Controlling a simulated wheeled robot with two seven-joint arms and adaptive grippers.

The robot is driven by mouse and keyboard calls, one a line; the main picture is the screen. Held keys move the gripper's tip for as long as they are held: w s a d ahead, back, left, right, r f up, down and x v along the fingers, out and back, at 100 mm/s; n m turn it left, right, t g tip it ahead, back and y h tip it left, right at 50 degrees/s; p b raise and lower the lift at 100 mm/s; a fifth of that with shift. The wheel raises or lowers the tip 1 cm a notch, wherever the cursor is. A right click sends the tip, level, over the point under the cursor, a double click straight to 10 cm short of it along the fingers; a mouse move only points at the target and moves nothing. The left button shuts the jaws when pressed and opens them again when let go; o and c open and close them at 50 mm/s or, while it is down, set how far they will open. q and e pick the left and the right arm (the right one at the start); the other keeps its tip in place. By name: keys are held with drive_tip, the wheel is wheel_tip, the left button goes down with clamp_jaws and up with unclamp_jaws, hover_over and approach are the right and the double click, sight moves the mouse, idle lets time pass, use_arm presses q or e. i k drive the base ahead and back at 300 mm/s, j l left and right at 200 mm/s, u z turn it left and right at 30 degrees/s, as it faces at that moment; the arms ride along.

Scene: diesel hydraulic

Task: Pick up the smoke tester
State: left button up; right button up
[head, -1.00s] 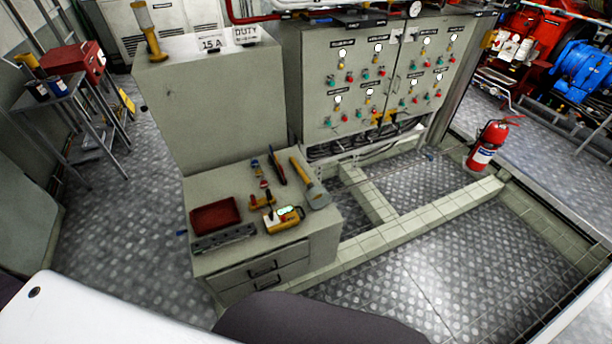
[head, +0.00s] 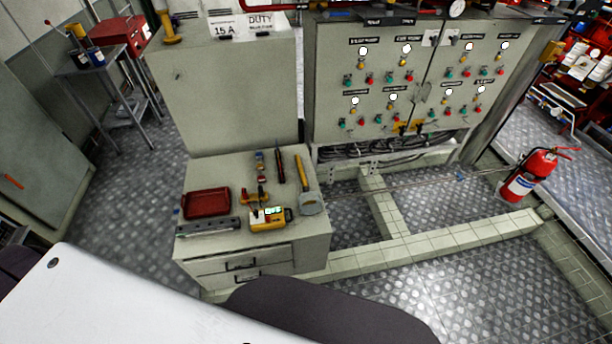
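I cannot tell for sure which item is the smoke tester. A yellow handheld device (head: 270,219) with a lit display lies near the front edge of the low grey cabinet (head: 313,230). An upright yellow tool (head: 169,30) stands on the taller grey cabinet behind, its top cut off by the picture edge. Neither of my grippers shows in the head view, and nothing is seen touching these items.
Beside the yellow device lie a red tray (head: 206,203), a grey bar (head: 208,228), a hammer (head: 306,190) and a screwdriver (head: 279,163). A control panel (head: 400,80) stands behind. A fire extinguisher (head: 527,176) is on the right. Raised tiled beams cross the floor.

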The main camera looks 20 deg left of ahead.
sight(310, 203)
drive_tip(key=i+l+u, duration=0.25)
drive_tip(key=i+l, duration=0.15)
drive_tip(key=i+l+u, duration=0.2)
drive_tip(key=l, duration=0.4)
drive_tip(key=i+j, duration=0.05)
drive_tip(key=i, duration=0.05)
